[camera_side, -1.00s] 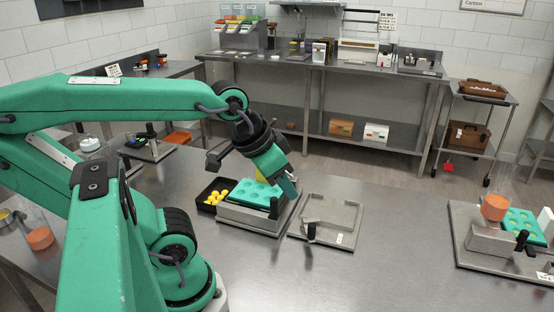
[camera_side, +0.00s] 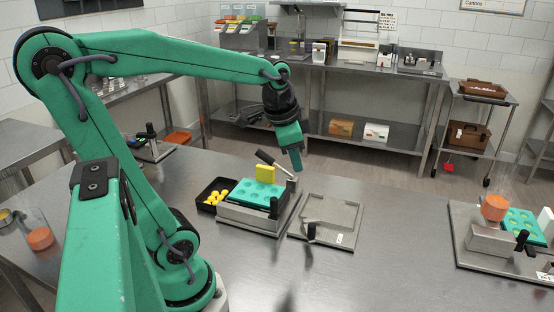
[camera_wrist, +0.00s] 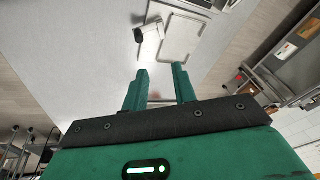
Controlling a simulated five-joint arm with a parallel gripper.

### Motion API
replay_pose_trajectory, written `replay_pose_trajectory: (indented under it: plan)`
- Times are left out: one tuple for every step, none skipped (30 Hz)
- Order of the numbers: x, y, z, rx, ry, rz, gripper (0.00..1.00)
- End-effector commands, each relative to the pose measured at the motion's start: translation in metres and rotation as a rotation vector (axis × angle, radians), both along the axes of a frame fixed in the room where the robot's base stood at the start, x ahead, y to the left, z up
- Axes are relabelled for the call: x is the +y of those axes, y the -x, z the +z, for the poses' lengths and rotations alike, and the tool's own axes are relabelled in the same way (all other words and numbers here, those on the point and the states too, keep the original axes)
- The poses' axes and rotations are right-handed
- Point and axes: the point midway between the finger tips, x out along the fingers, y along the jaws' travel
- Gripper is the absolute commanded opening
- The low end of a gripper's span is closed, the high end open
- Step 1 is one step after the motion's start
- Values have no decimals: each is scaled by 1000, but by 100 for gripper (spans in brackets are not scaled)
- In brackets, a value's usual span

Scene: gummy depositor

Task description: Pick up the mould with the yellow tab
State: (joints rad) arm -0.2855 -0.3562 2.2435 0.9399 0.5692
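A teal mould (camera_side: 252,194) with round cavities sits on a metal fixture (camera_side: 248,216) in the side view. A yellow tab (camera_side: 265,173) stands upright at its back edge. My gripper (camera_side: 296,165) is in the air above and to the right of the tab, pointing down and apart from the mould. In the wrist view, the two green fingers of my gripper (camera_wrist: 162,71) are spread with nothing between them. The mould is not clearly visible in the wrist view.
A lever with a dark handle (camera_side: 266,158) rises behind the mould. A black tray (camera_side: 206,207) of yellow pieces stands to its left. An empty plate fixture (camera_side: 348,238) is to the right. A second teal mould (camera_side: 523,222) sits on a fixture at far right.

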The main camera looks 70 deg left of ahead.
Motion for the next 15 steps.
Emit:
replay_pose_trajectory:
  plan:
    - [12, -6, -3, 24, -8, -15, 27]
    - [18, -8, -5, 38, -13, -30, 27]
    - [26, -12, -7, 54, -19, -50, 27]
    - [33, -15, -9, 66, -24, -64, 27]
    - [40, -17, -11, 78, -28, -79, 27]
    - [49, -20, -13, 94, -33, -99, 27]
    - [56, -23, -16, 106, -35, -114, 27]
    - [63, -25, -18, 117, -38, -129, 27]
    - [72, -27, -22, 133, -40, -151, 27]
    - [80, -29, -24, 144, -42, -166, 27]
    - [87, -30, -27, 156, -43, -182, 27]
    - [97, -32, -31, 170, -43, -202, 27]
    - [104, -33, -35, 181, -43, -217, 27]
    - [112, -34, -38, 191, -42, -234, 27]
    - [122, -35, -43, 206, -41, -255, 27]
